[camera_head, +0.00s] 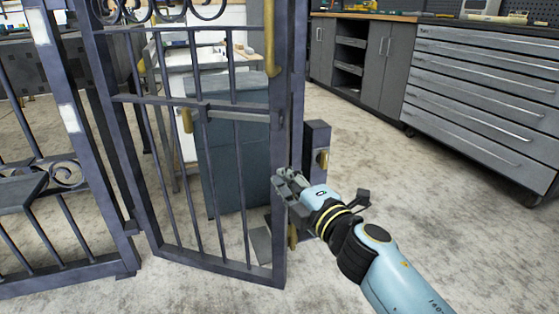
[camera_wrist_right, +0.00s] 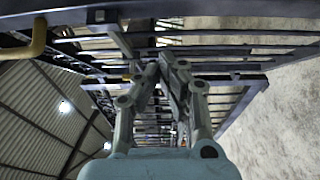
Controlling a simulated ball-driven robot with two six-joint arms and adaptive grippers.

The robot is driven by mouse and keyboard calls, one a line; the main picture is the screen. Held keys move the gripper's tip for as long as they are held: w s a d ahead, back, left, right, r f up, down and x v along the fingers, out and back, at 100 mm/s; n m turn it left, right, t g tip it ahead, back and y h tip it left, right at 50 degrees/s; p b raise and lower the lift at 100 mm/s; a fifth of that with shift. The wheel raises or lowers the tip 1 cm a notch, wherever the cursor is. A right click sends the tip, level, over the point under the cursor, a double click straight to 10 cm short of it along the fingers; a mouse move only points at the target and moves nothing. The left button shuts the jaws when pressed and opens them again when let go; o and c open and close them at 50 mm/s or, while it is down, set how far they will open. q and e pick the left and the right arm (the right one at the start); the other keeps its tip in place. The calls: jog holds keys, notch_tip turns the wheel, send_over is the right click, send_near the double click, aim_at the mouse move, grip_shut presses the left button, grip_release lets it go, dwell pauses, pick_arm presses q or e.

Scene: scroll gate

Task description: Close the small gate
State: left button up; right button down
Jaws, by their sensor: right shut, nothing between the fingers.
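The small gate (camera_head: 217,264) is a dark metal barred gate with scrollwork on top, standing left of centre in the head view. Brass-coloured fittings (camera_head: 270,40) are on its right upright. A short dark post (camera_head: 317,150) with a brass-coloured part stands just right of that upright. My right gripper (camera_head: 284,181) is shut and empty at the lower part of the right upright; I cannot tell if it touches. In the right wrist view, the gripper (camera_wrist_right: 163,68) is shut in front of the gate's bars (camera_wrist_right: 235,83). My left gripper is not in view.
A fixed barred fence panel (camera_head: 62,272) with a scroll adjoins the gate at left. A dark grey bin-like object (camera_head: 238,150) stands behind the bars. Grey drawer cabinets (camera_head: 480,95) line the back right. The concrete floor (camera_head: 450,215) at right is clear.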

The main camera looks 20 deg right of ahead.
aim_at(270, 149)
jog(key=w, duration=0.2)
jog(key=w+b, duration=0.1)
jog(key=w, duration=0.4)
jog(key=shift+w+d+f, duration=0.1)
jog(key=shift+d+f, duration=0.05)
jog(key=shift+d, duration=0.1)
jog(key=shift+w+d, duration=0.3)
jog(key=shift+w, duration=0.15)
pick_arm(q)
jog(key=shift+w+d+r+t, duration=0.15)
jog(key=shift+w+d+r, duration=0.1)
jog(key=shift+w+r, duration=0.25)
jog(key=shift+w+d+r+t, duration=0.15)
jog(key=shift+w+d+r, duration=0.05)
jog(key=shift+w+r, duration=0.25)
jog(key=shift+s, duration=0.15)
pick_arm(e)
jog(key=shift+w+d, duration=0.1)
